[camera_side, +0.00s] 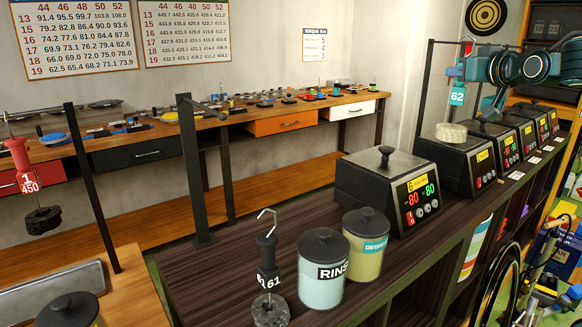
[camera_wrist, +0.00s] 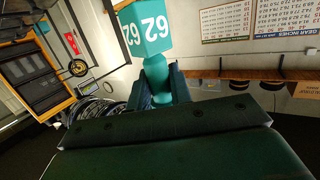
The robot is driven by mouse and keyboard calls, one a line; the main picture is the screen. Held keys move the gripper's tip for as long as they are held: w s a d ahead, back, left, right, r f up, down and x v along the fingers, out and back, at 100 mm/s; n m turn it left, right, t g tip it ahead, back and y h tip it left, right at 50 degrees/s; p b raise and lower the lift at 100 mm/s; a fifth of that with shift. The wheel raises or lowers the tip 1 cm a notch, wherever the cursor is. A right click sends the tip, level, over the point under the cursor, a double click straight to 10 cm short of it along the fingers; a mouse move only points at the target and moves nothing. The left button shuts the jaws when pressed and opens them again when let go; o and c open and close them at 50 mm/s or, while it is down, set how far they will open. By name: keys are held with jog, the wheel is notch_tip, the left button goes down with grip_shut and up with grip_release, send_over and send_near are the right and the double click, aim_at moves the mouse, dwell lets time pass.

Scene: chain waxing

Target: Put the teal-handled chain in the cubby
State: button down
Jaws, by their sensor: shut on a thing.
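My gripper (camera_side: 462,70) is at the upper right of the side view, shut on the teal handle (camera_wrist: 157,72) of the chain tool. Its teal tag (camera_side: 457,93) reads 62 and also shows in the wrist view (camera_wrist: 143,32). The pale coiled chain (camera_side: 451,132) hangs below the handle, at the top of a black heater box; I cannot tell whether it touches. The chain is out of the wrist view. Open compartments (camera_side: 478,243) show in the dark shelving under the counter; I cannot tell which is the cubby.
Heater boxes (camera_side: 389,190) line the counter, with a rinse jar (camera_side: 323,272) and a degreaser jar (camera_side: 366,245) in front. A black-handled chain (camera_side: 268,262) tagged 61 stands beside them. A red-handled chain (camera_side: 20,155) hangs at far left. A bicycle wheel (camera_side: 497,285) stands at lower right.

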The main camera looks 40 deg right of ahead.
jog(key=w+a+n+t+y, duration=0.1)
jog(key=w+a+n+y, duration=0.5)
jog(key=a, duration=0.5)
jog(key=w+a+n+y, duration=0.35)
jog(key=a+y, duration=0.35)
jog(key=a, duration=0.4)
jog(key=f, duration=0.5)
jog(key=shift+w+d, duration=0.25)
jog(key=shift+d, duration=0.15)
notch_tip(320, 180, down, 16)
jog(key=shift+f, duration=0.1)
jog(key=shift+f, duration=1.95)
